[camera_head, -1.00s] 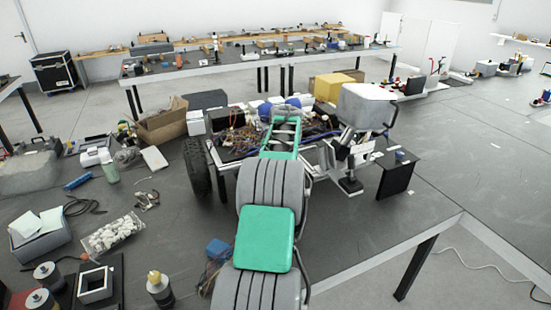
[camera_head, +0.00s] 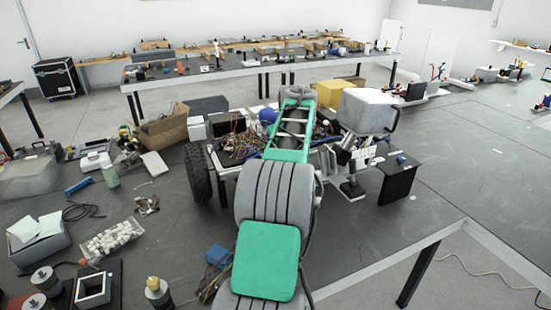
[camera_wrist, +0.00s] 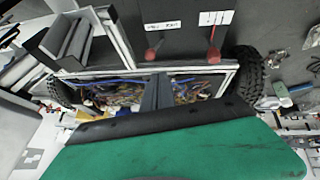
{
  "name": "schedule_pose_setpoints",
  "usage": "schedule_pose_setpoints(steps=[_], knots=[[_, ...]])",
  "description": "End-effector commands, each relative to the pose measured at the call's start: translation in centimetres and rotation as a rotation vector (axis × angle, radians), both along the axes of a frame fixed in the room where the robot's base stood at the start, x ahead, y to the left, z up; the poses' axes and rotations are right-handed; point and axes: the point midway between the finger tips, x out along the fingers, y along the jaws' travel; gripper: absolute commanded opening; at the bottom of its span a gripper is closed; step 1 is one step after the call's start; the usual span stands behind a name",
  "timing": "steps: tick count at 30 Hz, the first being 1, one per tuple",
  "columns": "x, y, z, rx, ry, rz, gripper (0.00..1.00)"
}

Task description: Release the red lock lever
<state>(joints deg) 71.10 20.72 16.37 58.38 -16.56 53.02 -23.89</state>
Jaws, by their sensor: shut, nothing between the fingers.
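In the wrist view, a black panel on the robot chassis carries two red-tipped levers. The left lever (camera_wrist: 153,50) stands below one white label and the right lever (camera_wrist: 213,52) below another; the label text is too small to read surely. My gripper (camera_wrist: 157,84) is a dark, closed pair of fingers with nothing held. In the picture it lies below and between the levers, over the chassis's wire-filled bay (camera_wrist: 118,92). It appears apart from both levers. In the head view, my arm hides the gripper, and I cannot make out the levers.
The chassis has black wheels (camera_head: 197,172) and a bundle of wires (camera_head: 236,146). A grey-white box (camera_head: 367,110) stands at its right and a cardboard box (camera_head: 164,130) behind left. Tools and parts crowd the table's left; the right tabletop (camera_head: 470,150) is mostly clear.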

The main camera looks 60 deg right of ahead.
Motion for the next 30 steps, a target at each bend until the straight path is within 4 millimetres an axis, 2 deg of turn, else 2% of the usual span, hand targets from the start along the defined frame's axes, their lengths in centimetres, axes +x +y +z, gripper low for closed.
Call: schedule_pose_setpoints(steps=[3, 8, 21, 24, 25, 26, 29, 30], knots=[[-1.6, -0.2, 1.7, -0.003, -0.001, -0.003, 0.00], [-2.6, -0.3, 2.8, 0.000, 0.000, 0.000, 0.00], [-2.7, -0.3, 3.0, 0.002, -0.002, -0.004, 0.00], [-2.7, -0.5, 3.1, 0.021, -0.043, -0.081, 0.00], [-3.1, -0.8, 2.4, 0.043, -0.064, -0.148, 0.00], [-3.5, -0.4, 0.6, 0.082, -0.064, -0.187, 0.00], [-5.2, 1.9, -5.7, 0.214, -0.041, -0.299, 0.00], [-6.0, 3.4, -8.4, 0.271, -0.024, -0.346, 0.00]])
